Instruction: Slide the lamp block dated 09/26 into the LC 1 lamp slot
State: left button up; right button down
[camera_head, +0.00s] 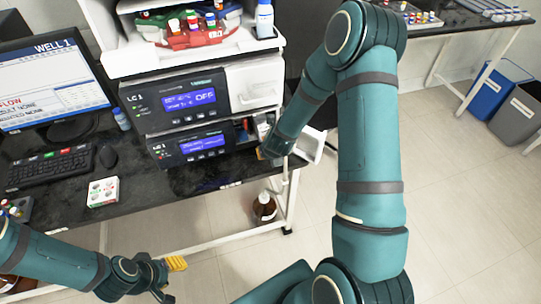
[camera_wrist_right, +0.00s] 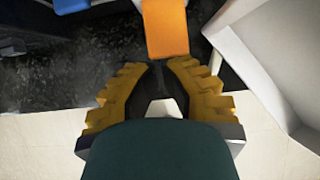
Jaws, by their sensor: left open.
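An orange block (camera_wrist_right: 166,28) is just ahead of my right gripper's fingertips in the right wrist view; no date is readable, so I cannot tell whether it is the 09/26 lamp block. My right gripper (camera_wrist_right: 160,66) has its two yellow fingers on either side of a narrow gap; whether they touch the block is unclear. In the head view that gripper is mostly hidden behind its own arm, at the right end of the instrument stack. The upper LC 1 unit (camera_head: 180,98) has a lit blue screen. No lamp slot is clearly visible. My left gripper (camera_head: 170,278) is open and empty, low at left.
A lower unit (camera_head: 192,146) sits under the upper one on the black bench (camera_head: 140,190). A white rack (camera_head: 103,192), keyboard (camera_head: 48,168) and monitor (camera_head: 52,82) are to the left. A brown bottle (camera_head: 264,207) stands below the bench.

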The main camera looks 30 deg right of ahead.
aim_at(264, 132)
jog(key=shift+w+d, duration=0.2)
jog(key=shift+w, duration=0.5)
jog(key=shift+w+d, duration=0.15)
jog(key=shift+w, duration=0.55)
jog(key=shift+s, duration=0.15)
